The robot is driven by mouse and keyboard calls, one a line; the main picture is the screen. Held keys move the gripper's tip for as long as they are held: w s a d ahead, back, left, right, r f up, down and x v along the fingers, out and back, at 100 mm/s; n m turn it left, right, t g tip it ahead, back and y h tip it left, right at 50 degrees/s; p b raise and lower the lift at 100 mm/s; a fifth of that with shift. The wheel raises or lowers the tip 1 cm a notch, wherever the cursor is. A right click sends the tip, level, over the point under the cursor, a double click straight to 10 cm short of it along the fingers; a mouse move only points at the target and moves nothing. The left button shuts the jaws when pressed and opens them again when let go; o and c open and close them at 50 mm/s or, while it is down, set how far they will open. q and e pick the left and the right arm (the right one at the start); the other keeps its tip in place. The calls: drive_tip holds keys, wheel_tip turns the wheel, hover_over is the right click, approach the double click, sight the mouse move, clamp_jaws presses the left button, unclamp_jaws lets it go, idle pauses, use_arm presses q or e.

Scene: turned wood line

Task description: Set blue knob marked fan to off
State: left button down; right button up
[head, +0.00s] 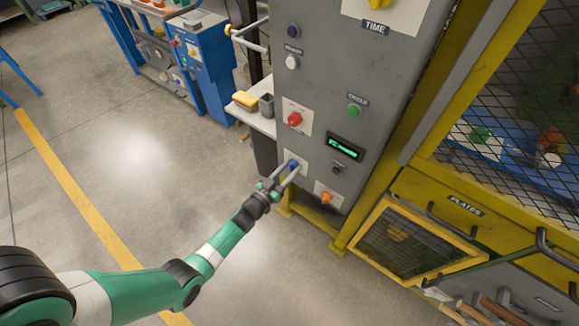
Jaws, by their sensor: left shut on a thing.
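The blue knob (293,165) sits on a pale plate low on the grey control panel (335,100). Its plate's label is hidden or too small to read. My left gripper (289,172) reaches in from the lower left and is shut on the blue knob, its fingers covering part of it. The knob's exact pointer angle cannot be made out. My right gripper is out of view.
A red knob (295,119) is above and an orange knob (326,197) lies to the lower right. A green button (353,110) and a lit display (345,147) are nearby. A yellow-framed mesh cage (515,110) stands right.

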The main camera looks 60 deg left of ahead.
use_arm(q)
drive_tip(key=shift+n+p, duration=0.3)
drive_tip(key=shift+n, duration=0.8)
drive_tip(key=shift+c, duration=2.1)
unclamp_jaws()
drive_tip(key=p+v, duration=0.4)
drive_tip(key=v, duration=0.7)
drive_tip(key=shift+s, duration=0.3)
